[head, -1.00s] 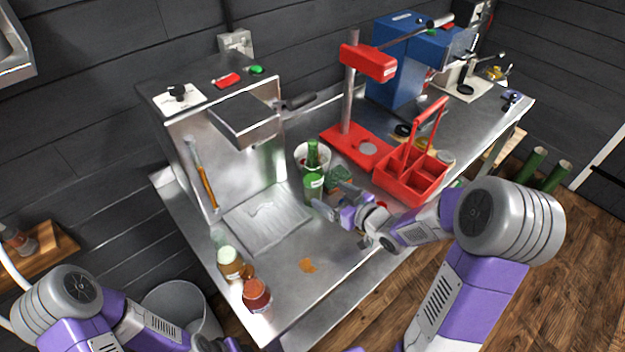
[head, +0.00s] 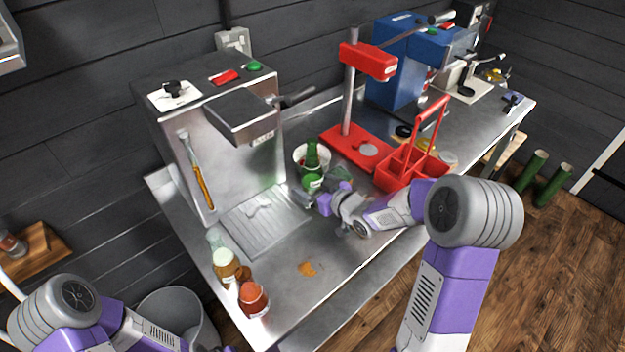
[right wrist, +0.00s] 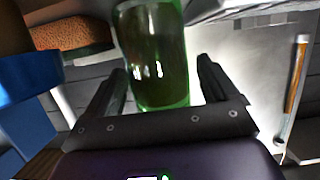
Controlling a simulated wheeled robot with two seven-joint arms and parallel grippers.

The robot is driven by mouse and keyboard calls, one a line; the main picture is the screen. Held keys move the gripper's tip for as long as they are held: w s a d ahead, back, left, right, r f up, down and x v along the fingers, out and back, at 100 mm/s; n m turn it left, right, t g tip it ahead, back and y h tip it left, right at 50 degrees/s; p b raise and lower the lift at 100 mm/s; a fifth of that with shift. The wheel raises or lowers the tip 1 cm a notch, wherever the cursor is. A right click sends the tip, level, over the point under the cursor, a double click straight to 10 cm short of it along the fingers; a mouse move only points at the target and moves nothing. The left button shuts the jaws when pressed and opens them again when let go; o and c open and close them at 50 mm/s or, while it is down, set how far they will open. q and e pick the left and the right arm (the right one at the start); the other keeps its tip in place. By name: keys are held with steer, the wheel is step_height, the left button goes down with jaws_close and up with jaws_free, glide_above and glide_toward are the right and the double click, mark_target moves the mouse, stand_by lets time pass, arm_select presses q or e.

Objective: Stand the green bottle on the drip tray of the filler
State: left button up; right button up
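The green bottle (head: 312,170) stands upright on the steel bench, just right of the filler (head: 225,135). The filler's drip tray (head: 262,226) is a ribbed steel plate at its foot and is bare. My right gripper (head: 314,197) is at the bottle's lower part. In the right wrist view the bottle (right wrist: 155,55) is between the two spread dark fingers of the gripper (right wrist: 162,85), with gaps showing beside it. My left arm is at the lower left of the head view, and its gripper is out of the picture.
Brown bottles (head: 226,265) and an amber jar (head: 252,298) stand at the bench's front left. A white bucket (head: 308,152) is behind the green bottle. A red carrier (head: 408,165) and a red capper (head: 368,62) stand to the right.

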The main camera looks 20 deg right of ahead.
mark_target(312, 174)
steer(key=c, duration=0.9)
steer(key=shift+r, duration=0.1)
steer(key=shift+r+p, duration=0.7)
steer(key=shift+r, duration=0.3)
